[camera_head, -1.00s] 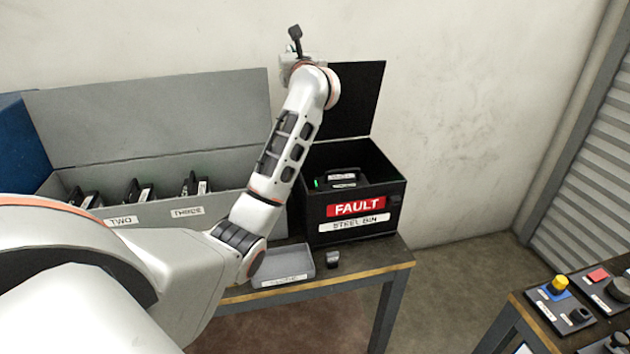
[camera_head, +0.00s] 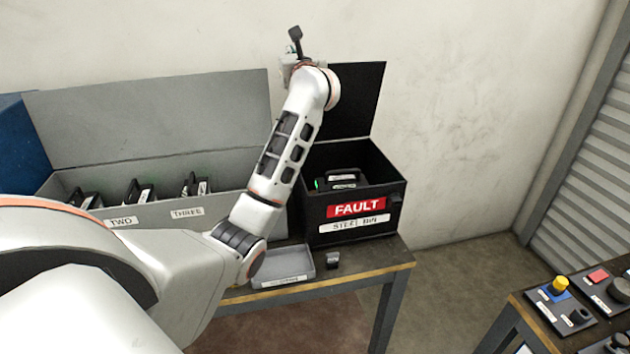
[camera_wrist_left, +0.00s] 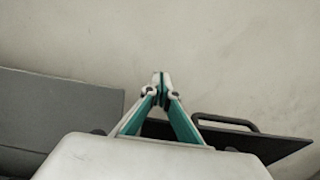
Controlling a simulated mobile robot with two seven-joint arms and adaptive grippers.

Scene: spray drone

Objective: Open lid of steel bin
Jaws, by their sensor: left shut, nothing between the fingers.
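The black steel bin (camera_head: 390,212) stands on the table with a red FAULT label and a STEEL BIN label on its front. Its black lid (camera_head: 359,98) stands upright at the back, so the bin is open. A dark device with a handle and a green light (camera_head: 342,180) sits inside. My left gripper (camera_head: 295,33) is raised above the lid's upper left, against the wall. In the left wrist view its fingers (camera_wrist_left: 161,76) are shut and empty, with the lid and its handle (camera_wrist_left: 226,121) behind and below them. My right gripper is not in view.
A long grey bin (camera_head: 150,115) with its lid up holds several dark devices at left. A shallow grey tray (camera_head: 283,281) and a small dark block (camera_head: 333,260) lie on the table's front. A control table (camera_head: 540,318) stands at right, with open floor between.

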